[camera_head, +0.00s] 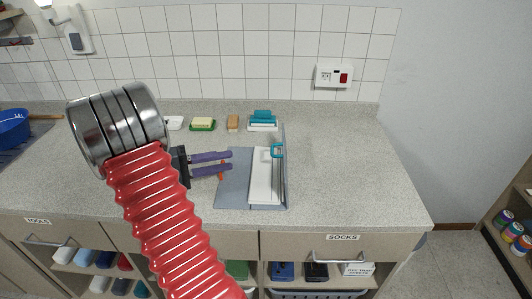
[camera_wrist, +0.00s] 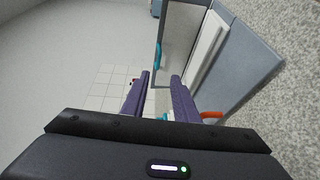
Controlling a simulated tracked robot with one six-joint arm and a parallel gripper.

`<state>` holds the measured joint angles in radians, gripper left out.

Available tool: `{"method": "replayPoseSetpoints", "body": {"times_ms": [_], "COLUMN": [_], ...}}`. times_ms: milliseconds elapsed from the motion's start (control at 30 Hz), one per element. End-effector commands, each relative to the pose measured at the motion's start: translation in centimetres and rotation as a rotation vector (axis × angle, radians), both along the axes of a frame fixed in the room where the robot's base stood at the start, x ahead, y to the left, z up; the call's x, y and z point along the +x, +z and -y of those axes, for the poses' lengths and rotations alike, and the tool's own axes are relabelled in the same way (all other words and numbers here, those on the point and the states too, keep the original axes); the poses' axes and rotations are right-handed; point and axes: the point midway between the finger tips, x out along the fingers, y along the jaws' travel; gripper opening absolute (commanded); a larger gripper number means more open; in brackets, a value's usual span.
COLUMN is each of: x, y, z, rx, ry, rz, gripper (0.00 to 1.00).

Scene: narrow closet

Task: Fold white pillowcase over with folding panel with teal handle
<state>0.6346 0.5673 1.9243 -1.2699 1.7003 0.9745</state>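The white pillowcase (camera_head: 262,180) lies as a narrow flat strip on the grey folding board (camera_head: 233,185), and shows in the wrist view (camera_wrist: 207,48). The panel with the teal handle (camera_head: 277,151) is at the board's right side and looks raised on edge; its exact angle is unclear. The teal handle also shows in the wrist view (camera_wrist: 158,55), beyond my fingertips.
A soap dish (camera_head: 203,124), a wooden brush (camera_head: 233,122) and a teal-and-white item (camera_head: 263,120) stand along the back of the counter. The counter (camera_head: 340,170) is clear to the board's right. A tiled wall with a socket box (camera_head: 333,76) closes the back.

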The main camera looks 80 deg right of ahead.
Motion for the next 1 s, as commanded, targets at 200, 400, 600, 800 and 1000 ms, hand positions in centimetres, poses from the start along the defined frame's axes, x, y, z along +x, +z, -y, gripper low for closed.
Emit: {"method": "replayPoseSetpoints", "body": {"times_ms": [200, 400, 600, 800, 1000], "x": [-0.1, -0.1, -0.8, -2.9, -5.4], "y": [-0.1, -0.1, -0.2, -0.3, -0.5], "z": [0.5, 0.5, 1.0, 2.3, 4.1], "rx": [-0.02, -0.018, -0.018, -0.017, -0.017], "ry": [-0.001, -0.002, -0.004, -0.006, -0.006], "rz": [-0.014, -0.014, -0.013, -0.014, -0.014], "gripper": [0.27, 0.27, 0.27, 0.27, 0.27]}}
